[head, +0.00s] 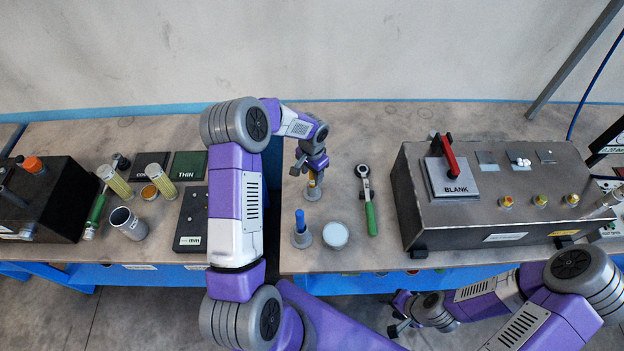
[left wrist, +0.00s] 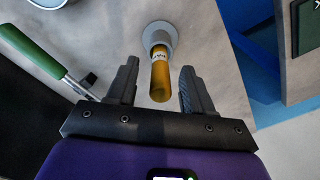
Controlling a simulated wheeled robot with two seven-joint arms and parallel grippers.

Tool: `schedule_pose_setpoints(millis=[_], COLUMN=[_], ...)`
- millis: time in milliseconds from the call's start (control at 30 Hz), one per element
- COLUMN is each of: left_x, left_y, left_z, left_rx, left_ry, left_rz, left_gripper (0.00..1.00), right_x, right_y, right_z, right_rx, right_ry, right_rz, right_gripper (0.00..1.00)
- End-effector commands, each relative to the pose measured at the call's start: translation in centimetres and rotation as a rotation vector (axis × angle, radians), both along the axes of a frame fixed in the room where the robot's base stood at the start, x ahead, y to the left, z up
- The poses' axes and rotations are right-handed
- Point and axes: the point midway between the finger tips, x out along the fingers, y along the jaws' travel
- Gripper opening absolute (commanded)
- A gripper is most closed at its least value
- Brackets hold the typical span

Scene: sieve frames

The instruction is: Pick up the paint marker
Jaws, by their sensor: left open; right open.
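A yellow-orange paint marker (left wrist: 160,75) stands in a round grey holder (left wrist: 159,32) in the left wrist view. In the head view the marker (head: 312,181) shows just below my left gripper, in its holder (head: 312,193). My left gripper (head: 314,168) is open; in the left wrist view its two fingers (left wrist: 153,92) lie to either side of the marker, with visible gaps. I cannot tell how deep the marker sits between them. My right gripper (head: 396,316) is open and empty, low in front of the bench.
A blue marker (head: 300,222) in a similar holder and a white-topped round container (head: 335,235) stand nearer the bench's front edge. A green-handled ratchet (head: 370,208) lies to the right, then a large metal box (head: 480,215). A gap splits the bench left of the markers.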

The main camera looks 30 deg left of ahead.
Motion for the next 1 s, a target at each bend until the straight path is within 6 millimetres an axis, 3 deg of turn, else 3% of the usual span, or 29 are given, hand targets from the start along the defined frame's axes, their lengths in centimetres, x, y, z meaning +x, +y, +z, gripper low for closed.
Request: schedule_pose_setpoints(millis=[133,367,700,1000], left_x=[0.0,0.0,0.0,0.0], left_y=[0.0,0.0,0.0,0.0], left_z=[-1.5,-1.7,-1.7,-1.6], left_rx=[0.000,0.001,0.001,0.001], left_ry=[0.001,-0.001,-0.001,-0.002], left_rz=[0.001,0.001,0.001,0.001], left_gripper=[0.51,0.51,0.02,0.00], right_x=[0.0,0.0,0.0,0.0], right_y=[0.0,0.0,0.0,0.0], right_z=[0.2,0.2,0.2,0.1], right_rx=[0.000,0.000,0.000,0.000], right_ry=[-0.001,-0.001,-0.001,-0.001], right_rz=[0.000,0.000,0.000,0.000], right_gripper=[0.51,0.51,0.51,0.51])
